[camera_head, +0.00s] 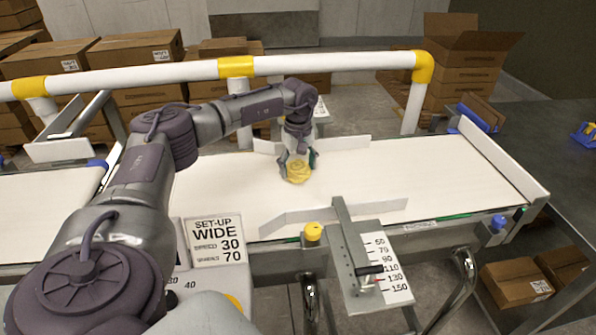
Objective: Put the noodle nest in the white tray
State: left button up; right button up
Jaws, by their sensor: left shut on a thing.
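The noodle nest (297,174) is a small yellow tangled bundle over the white belt (400,173), near the middle of the picture. My left gripper (299,160) points down from above and is shut on the noodle nest, its dark fingers on either side. The nest is at or just above the belt; I cannot tell if it touches. I cannot make out a white tray for certain in this view. My right gripper is not in view.
Low white guide plates flank the belt behind and in front (335,213) of the nest. A white rail (330,65) with yellow joints runs behind. A scale plate (385,268) and a yellow knob (313,231) stand at the front edge. The belt to the right is clear.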

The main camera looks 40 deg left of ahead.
aim_at(299, 163)
pick_arm(q)
jog(key=shift+r, duration=0.15)
jog(key=shift+c, duration=0.3)
jog(key=shift+r, duration=0.3)
notch_tip(299, 163, up, 3)
jog(key=shift+w+b, duration=0.1)
jog(key=shift+b, duration=0.3)
jog(key=d+r, duration=0.3)
jog(key=d, duration=0.2)
jog(key=w+d+r+b, duration=0.1)
jog(key=d+r, duration=0.3)
jog(key=d, duration=0.2)
jog(key=shift+w+d, duration=0.25)
jog(key=shift+d, duration=0.05)
